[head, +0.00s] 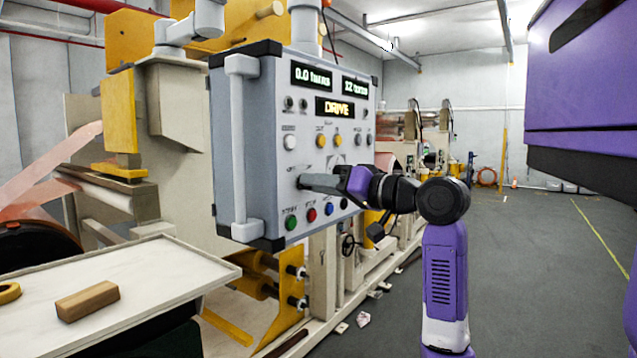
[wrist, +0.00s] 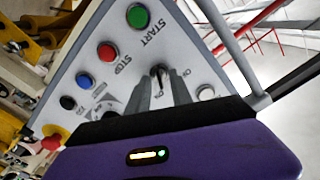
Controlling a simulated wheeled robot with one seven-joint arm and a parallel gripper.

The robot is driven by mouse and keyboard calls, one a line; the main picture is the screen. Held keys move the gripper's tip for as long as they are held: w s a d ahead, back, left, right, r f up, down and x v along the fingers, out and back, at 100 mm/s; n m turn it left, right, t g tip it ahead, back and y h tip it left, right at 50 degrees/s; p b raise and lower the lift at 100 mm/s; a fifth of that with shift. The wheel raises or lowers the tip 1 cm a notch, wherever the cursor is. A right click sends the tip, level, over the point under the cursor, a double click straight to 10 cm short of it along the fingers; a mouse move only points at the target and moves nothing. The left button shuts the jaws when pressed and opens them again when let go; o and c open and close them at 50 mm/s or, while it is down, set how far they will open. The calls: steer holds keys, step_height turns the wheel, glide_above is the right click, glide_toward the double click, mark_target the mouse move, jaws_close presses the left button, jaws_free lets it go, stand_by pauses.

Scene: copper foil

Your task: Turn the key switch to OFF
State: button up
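The key switch (wrist: 158,71) shows in the wrist view on the grey control panel (wrist: 88,62), with small lettering beside it, one part reading like ON. My gripper (wrist: 160,82) has its two grey fingers on either side of the key, with a gap between them. Whether either finger touches the key is hard to tell. In the head view my gripper (head: 305,182) reaches the lower left of the panel (head: 275,135) from the right, and its fingers hide the key there. The key's exact angle is not clear.
Near the key are a green START button (wrist: 138,16), a red STOP button (wrist: 107,52) and a blue button (wrist: 85,80). A grey handle bar (head: 239,145) runs along the panel's left edge. A tray table (head: 150,262) holds a wooden block (head: 87,301). Floor at right is clear.

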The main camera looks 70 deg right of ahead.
jaws_close()
stand_by(0.4)
steer(key=n+b, duration=0.7)
steer(key=n, duration=0.4)
steer(key=shift+n, duration=0.3)
stand_by(0.3)
jaws_free()
